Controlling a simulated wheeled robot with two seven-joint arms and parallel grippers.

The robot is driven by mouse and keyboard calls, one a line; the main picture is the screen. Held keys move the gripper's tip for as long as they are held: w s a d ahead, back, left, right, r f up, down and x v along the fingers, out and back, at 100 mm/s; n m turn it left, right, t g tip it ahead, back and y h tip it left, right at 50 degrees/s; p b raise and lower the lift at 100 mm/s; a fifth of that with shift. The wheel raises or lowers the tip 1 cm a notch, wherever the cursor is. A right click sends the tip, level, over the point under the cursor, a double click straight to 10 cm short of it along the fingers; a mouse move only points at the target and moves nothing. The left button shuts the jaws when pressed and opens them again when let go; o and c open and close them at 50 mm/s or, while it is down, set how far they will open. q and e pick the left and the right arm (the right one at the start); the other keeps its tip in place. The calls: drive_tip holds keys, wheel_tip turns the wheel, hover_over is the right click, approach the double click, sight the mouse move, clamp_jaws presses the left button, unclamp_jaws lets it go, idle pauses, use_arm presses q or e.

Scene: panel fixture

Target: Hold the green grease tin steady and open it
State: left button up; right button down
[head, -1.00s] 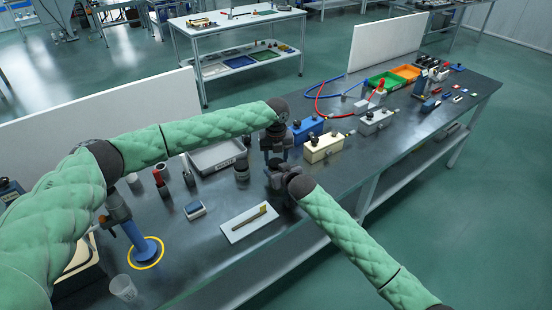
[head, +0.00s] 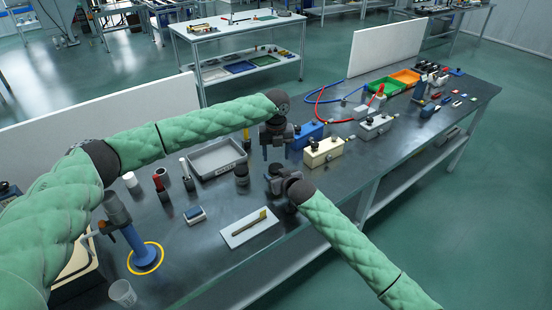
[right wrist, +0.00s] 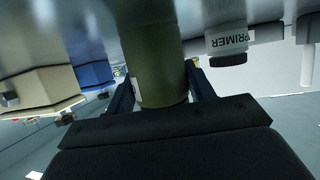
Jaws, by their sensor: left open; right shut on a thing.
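The green grease tin (right wrist: 155,60) stands between the fingers of my right gripper (right wrist: 160,95) in the right wrist view. The fingers are shut on its sides; its top is out of that picture. In the head view my right gripper (head: 272,178) is low over the bench, and the tin is mostly hidden among the grippers. My left gripper (head: 276,155) is open and points down, just above and behind the right one. I cannot tell whether its fingers surround the lid.
A jar labelled PRIMER (right wrist: 229,42) stands close beside the tin. A cream box (head: 323,152) and a blue box (head: 305,134) are right of the grippers. A grey tray (head: 217,158) lies behind left, and a white plate (head: 238,238) with a brush lies in front.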

sight(276, 167)
use_arm(q)
wheel_tip(276, 167, up, 2)
drive_tip(key=shift+w+r+m, duration=0.1)
drive_tip(key=shift+r+m, duration=0.1)
drive_tip(key=shift+m, duration=0.9)
drive_tip(key=shift+r+m, duration=0.35)
drive_tip(key=shift+m, duration=0.15)
drive_tip(key=shift+f, duration=3.85)
drive_tip(key=c, duration=0.8)
drive_tip(key=o, duration=1.1)
drive_tip(key=shift+r, duration=0.1)
